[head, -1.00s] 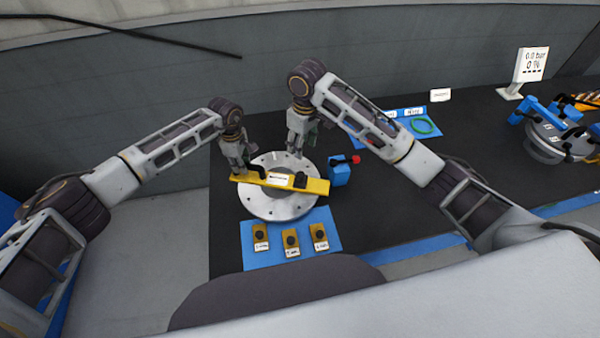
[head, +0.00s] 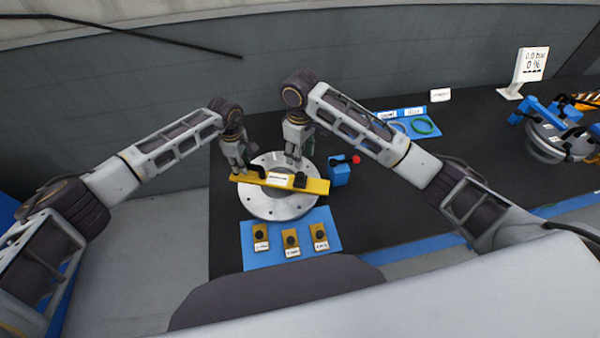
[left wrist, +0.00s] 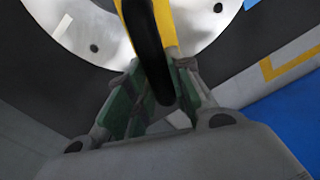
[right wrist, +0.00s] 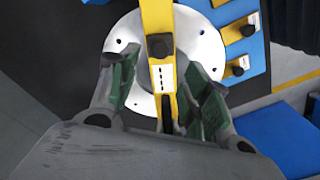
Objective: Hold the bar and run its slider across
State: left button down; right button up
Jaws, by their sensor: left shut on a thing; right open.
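The yellow bar (head: 318,186) lies across a round silver flange (head: 275,209). It carries a white label (head: 281,179) and a black slider block (head: 300,180) right of the label. My left gripper (head: 241,170) is shut on the black curved handle (left wrist: 146,40) at the bar's left end. My right gripper (head: 294,158) is above the bar near the slider. In the right wrist view its open, empty fingers (right wrist: 160,75) spread either side of the bar, with the slider (right wrist: 159,46) just beyond the label. Contact with the slider does not show.
A blue mat (head: 291,241) with several yellow blocks with black knobs lies in front of the flange. A blue block (head: 340,174) with a red knob stands right of the bar. A blue tray with a green ring (head: 423,127) lies farther back. Dark table between is clear.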

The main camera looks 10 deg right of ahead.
aim_at(300, 174)
jog(key=shift+f, duration=5.05)
jog(key=shift+c, duration=0.4)
grip_shut()
